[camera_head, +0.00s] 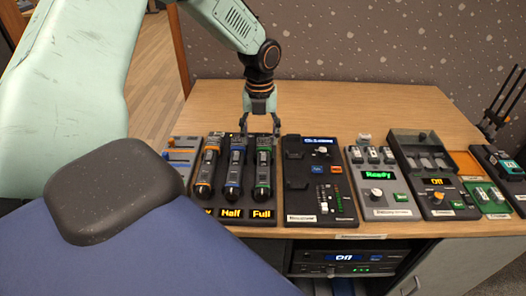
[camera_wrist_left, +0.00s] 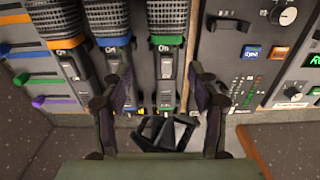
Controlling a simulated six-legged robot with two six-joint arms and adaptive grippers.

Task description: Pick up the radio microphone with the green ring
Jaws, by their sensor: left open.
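The radio microphone with the green ring (camera_head: 263,170) lies in the right-hand slot of a dark charging rack, behind the display reading "Full". Microphones with a blue ring (camera_head: 234,172) and an orange ring (camera_head: 207,170) lie to its left. My left gripper (camera_head: 260,127) is open and empty, pointing down over the far end of the green-ringed microphone. In the left wrist view that microphone (camera_wrist_left: 167,62), with its "On" label, appears between the two spread fingers of my left gripper (camera_wrist_left: 163,112). Contact between fingers and microphone cannot be made out. My right gripper is not in view.
A dark fader panel (camera_head: 296,170) stands close to the right of the rack. Further right are a grey unit reading "Ready" (camera_head: 378,198) and one reading "Off" (camera_head: 440,200). A panel with coloured sliders (camera_head: 182,155) is at left. The wooden tabletop behind (camera_head: 350,105) is clear.

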